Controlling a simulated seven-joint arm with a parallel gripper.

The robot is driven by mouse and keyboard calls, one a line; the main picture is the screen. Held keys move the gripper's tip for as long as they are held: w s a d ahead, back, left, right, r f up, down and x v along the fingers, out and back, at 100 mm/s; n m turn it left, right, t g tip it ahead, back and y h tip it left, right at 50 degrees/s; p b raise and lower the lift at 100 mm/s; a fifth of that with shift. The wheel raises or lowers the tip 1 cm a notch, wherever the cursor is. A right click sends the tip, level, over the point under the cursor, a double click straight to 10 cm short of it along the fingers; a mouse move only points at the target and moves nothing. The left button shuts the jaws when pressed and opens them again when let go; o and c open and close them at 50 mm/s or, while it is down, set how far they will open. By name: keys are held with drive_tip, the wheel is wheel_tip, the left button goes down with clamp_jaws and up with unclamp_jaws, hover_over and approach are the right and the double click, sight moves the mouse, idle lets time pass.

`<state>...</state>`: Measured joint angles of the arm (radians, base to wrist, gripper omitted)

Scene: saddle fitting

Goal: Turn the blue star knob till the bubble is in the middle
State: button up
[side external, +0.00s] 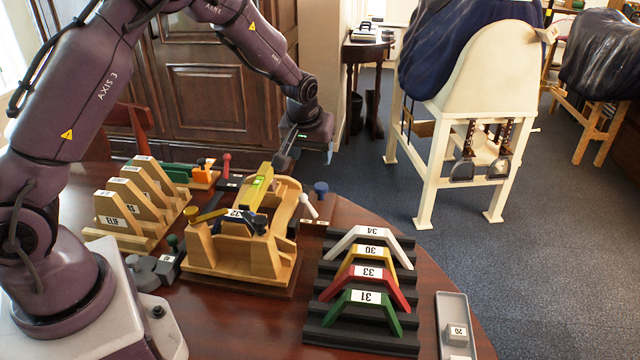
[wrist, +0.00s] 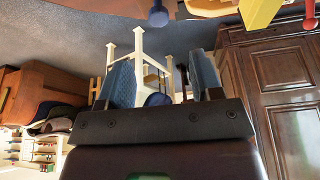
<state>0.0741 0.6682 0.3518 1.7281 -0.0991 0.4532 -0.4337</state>
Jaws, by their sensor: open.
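A yellow level (side external: 262,178) with a green vial lies along the top of the wooden fixture (side external: 270,255); the bubble is too small to place. A blue knob (side external: 321,187) stands at the fixture's right side, and a blue knob also shows at the top edge of the wrist view (wrist: 158,14). I cannot tell which is star-shaped. My gripper (side external: 307,156) is above and behind the fixture, apart from the knobs. Its fingers are spread and empty in the wrist view (wrist: 163,78).
A black rack (side external: 335,337) of numbered coloured arches stands right of the fixture. A grey tray (side external: 452,310) lies at the table's right edge. A saddle stand (side external: 470,110) is on the floor beyond.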

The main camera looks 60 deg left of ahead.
sight(321, 185)
drive_tip(key=x, duration=0.8)
drive_tip(key=w+x, duration=0.1)
drive_tip(key=x, duration=0.4)
drive_tip(key=shift+s+a+r, duration=0.1)
drive_tip(key=shift+r, duration=0.1)
drive_tip(key=shift+c, duration=0.3)
drive_tip(key=c, duration=0.8)
drive_tip(key=shift+a+m, duration=0.1)
drive_tip(key=shift+m, duration=0.8)
drive_tip(key=o, duration=0.9)
drive_tip(key=shift+c, duration=0.2)
